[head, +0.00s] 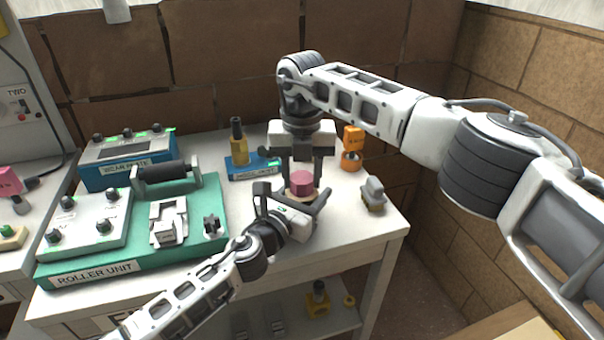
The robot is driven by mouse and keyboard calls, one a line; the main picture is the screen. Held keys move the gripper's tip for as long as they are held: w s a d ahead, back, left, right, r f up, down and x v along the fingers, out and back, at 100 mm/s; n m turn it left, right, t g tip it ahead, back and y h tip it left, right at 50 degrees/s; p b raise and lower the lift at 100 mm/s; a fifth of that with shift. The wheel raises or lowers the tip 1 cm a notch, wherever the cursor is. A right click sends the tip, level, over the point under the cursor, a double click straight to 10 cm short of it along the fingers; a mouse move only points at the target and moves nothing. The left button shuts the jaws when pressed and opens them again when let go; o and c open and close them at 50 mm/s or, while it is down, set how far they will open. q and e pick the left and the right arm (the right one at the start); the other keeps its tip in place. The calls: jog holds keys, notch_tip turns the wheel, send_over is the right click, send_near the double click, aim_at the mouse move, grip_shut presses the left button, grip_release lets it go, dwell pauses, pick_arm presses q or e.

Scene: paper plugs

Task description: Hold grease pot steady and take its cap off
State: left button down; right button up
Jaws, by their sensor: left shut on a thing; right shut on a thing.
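The grease pot (291,196) stands near the front right of the white table, with only a tan part of it showing. Its dark pink cap (302,182) is on top of it or just above it; I cannot tell whether they touch. My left gripper (294,191) comes from the front left, and its fingers are shut around the pot low down. My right gripper (303,176) points down from above, shut on the cap with one finger on each side. The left gripper hides most of the pot's body.
The green roller unit (95,269) fills the table's left. A grey brush-like item (374,190) stands right, near the table edge. Brick walls stand behind and right.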

jog(key=n, duration=0.5)
pick_arm(q)
jog(key=shift+f, duration=0.1)
pick_arm(e)
jog(key=n, duration=1.3)
jog(key=shift+s, duration=0.1)
jog(key=n, duration=0.7)
jog(key=shift+n, duration=0.3)
jog(key=n, duration=0.9)
jog(key=shift+r, duration=0.1)
jog(key=shift+r, duration=0.15)
